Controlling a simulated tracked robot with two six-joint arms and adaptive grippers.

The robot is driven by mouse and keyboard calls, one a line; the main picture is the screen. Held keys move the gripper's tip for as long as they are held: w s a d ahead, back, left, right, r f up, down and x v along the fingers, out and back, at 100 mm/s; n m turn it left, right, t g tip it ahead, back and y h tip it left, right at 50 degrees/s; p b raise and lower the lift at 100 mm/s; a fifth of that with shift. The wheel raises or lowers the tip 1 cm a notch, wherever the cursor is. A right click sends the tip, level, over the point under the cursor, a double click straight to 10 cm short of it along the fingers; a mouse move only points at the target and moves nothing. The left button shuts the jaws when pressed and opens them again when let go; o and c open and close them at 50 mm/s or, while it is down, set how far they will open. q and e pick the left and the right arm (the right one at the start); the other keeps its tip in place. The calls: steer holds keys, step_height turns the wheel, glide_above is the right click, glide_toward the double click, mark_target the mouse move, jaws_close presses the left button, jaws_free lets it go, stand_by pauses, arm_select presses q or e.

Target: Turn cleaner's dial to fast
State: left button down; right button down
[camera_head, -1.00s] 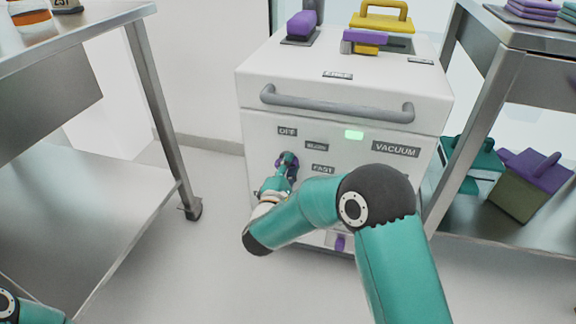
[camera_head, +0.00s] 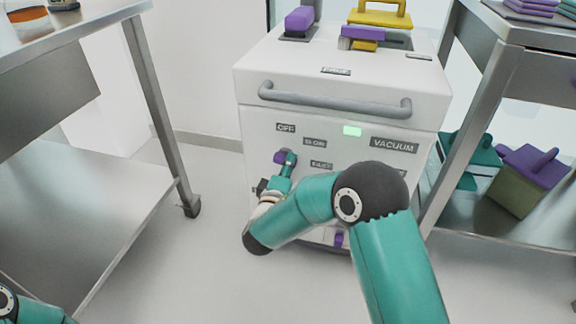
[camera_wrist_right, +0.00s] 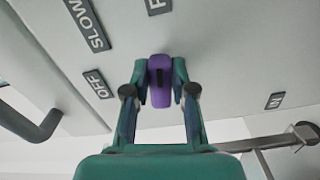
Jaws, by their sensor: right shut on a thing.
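The white cleaner (camera_head: 345,95) stands ahead between two metal tables. Its purple dial (camera_head: 280,157) is on the front panel, beside the labels OFF (camera_head: 286,128), SLOW (camera_head: 315,142) and FAST (camera_head: 321,165). My right gripper (camera_head: 288,160) is at the dial. In the right wrist view, the right gripper (camera_wrist_right: 160,75) has one finger on each side of the purple dial (camera_wrist_right: 160,85), shut on it. A dark mark shows on the dial; I cannot tell which label it points to. My left gripper is out of view.
A grey handle bar (camera_head: 335,100) crosses the cleaner's front above the dial. A green light (camera_head: 352,131) glows beside the VACUUM label (camera_head: 394,145). Metal tables stand left (camera_head: 75,190) and right (camera_head: 515,225). Bare floor lies in front.

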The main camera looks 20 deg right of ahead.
steer(key=shift+d+f, duration=0.15)
steer(key=shift+f, duration=0.15)
steer(key=c, duration=1)
jaws_free()
steer(key=shift+o, duration=0.2)
steer(key=shift+r, duration=0.1)
steer(key=v, duration=1.2)
